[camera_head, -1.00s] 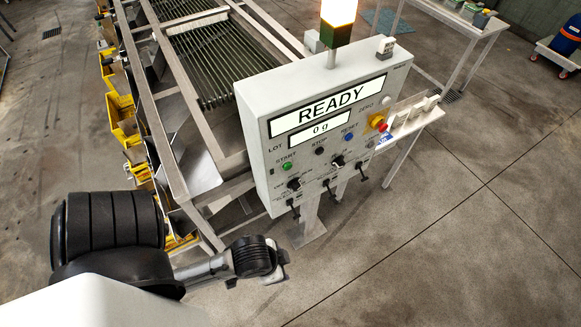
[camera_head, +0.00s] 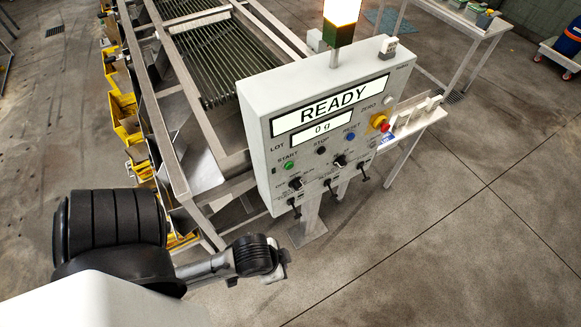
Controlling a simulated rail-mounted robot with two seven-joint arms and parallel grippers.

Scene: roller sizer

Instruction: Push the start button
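The green start button (camera_head: 289,166) is on the left of the grey control panel (camera_head: 262,140), under the word START. The panel's display (camera_head: 330,107) reads READY, and a smaller one below reads 0 g. My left gripper (camera_head: 284,268) is at the lower middle of the view, below the panel and apart from the button. Its fingers are small and mostly hidden behind the wrist, so I cannot tell whether it is open or shut. My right gripper is not in view.
A black stop button (camera_head: 321,150), a blue reset button (camera_head: 350,136) and a red emergency knob (camera_head: 379,122) share the panel, with selector switches below. A lit lamp (camera_head: 341,12) stands on top. The roller machine (camera_head: 207,57) is behind.

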